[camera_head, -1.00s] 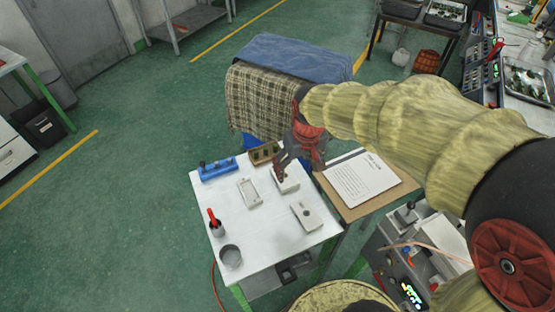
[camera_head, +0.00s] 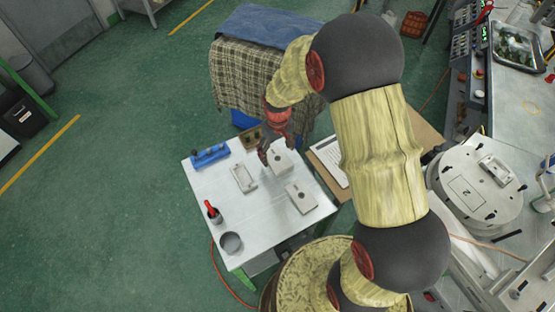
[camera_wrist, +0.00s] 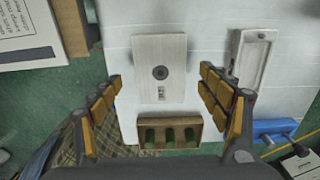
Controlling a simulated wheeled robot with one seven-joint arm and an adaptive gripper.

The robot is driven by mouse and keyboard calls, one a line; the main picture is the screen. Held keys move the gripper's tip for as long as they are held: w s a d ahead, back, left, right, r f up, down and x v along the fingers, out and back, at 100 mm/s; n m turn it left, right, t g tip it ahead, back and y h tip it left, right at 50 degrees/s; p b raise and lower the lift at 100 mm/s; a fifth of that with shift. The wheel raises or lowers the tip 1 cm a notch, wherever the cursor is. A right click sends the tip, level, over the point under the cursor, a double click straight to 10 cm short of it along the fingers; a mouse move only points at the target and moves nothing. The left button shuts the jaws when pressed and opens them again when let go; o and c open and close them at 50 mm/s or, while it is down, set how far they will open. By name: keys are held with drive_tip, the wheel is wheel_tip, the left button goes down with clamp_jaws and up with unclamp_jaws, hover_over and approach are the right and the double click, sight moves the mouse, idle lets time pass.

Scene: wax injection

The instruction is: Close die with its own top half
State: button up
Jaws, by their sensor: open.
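A pale grey die block with a dark round hole (camera_head: 283,161) lies on the white table. In the wrist view the same block (camera_wrist: 160,50) lies between my fingers, with a small marking too small to read. My gripper (camera_head: 266,154) is open above it; in the wrist view its fingers (camera_wrist: 160,84) stand apart on either side of the block, with gaps. An open, hollow die half (camera_head: 243,179) lies to the left, also seen in the wrist view (camera_wrist: 249,62). Another pale plate with a hole (camera_head: 301,197) lies nearer the front. Which halves match cannot be told.
A wooden box with compartments (camera_wrist: 169,133) is close beside the block. A blue holder (camera_head: 210,155), a red-handled tool in a cup (camera_head: 212,212) and a grey round pot (camera_head: 231,243) stand on the white table (camera_head: 262,216). A paper sheet (camera_wrist: 28,33) lies beside it.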

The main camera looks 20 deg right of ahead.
sight(278, 158)
wheel_tip(278, 158, down, 3)
drive_tip(key=shift+f, duration=0.15)
drive_tip(key=c, duration=0.4)
drive_tip(key=c, duration=1.1)
drive_tip(key=shift+c, duration=0.3)
